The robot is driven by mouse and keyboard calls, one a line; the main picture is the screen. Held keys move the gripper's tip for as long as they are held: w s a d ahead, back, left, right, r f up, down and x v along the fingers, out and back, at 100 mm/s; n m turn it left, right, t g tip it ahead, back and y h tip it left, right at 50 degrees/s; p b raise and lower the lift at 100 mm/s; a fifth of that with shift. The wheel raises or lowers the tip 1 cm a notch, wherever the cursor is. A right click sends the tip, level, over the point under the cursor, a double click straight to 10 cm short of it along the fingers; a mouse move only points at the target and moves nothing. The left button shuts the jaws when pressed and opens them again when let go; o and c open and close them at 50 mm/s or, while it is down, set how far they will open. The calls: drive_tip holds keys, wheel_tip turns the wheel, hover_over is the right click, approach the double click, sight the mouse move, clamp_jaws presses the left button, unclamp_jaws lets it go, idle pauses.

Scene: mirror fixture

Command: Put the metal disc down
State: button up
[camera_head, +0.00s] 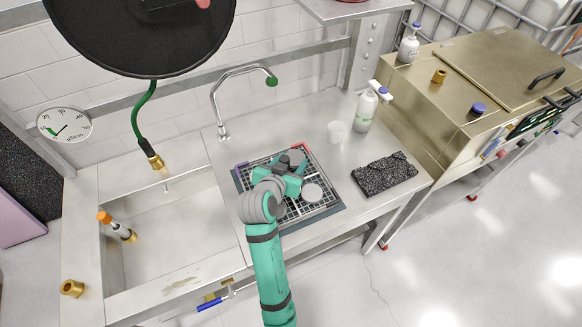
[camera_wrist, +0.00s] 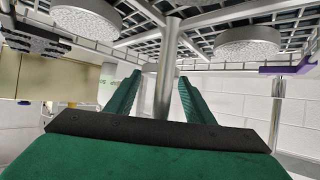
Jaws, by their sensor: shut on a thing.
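My gripper (camera_head: 288,178) is low over a dark grid tray (camera_head: 328,214) on the steel counter. In the wrist view, my green fingers (camera_wrist: 160,88) are shut on a narrow grey metal piece (camera_wrist: 168,62), which I take as the metal disc. It looks like an upright strip; I cannot tell whether it is a disc edge-on or a stem, or whether it touches the grid. A pale round disc (camera_head: 312,192) lies on the grid right of the gripper, and a grey one (camera_head: 295,157) is behind it. Two textured discs (camera_wrist: 88,17) (camera_wrist: 248,41) show in the wrist view.
A tap (camera_head: 222,110) rises behind the tray. The sink basin (camera_head: 185,245) is left. Bare counter lies between the tray and the block.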

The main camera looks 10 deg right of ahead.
drive_tip(key=shift+f, duration=1.35)
drive_tip(key=shift+f, duration=0.1)
drive_tip(key=o, duration=1.5)
drive_tip(key=shift+c, duration=0.2)
drive_tip(key=shift+s+a+r, duration=0.1)
drive_tip(key=shift+s+r, duration=0.05)
drive_tip(key=shift+r, duration=0.05)
drive_tip(key=v, duration=1)
drive_tip(key=shift+s+a+r, duration=0.2)
drive_tip(key=shift+s+a, duration=0.05)
drive_tip(key=shift+s+r, duration=0.25)
drive_tip(key=shift+s, duration=0.25)
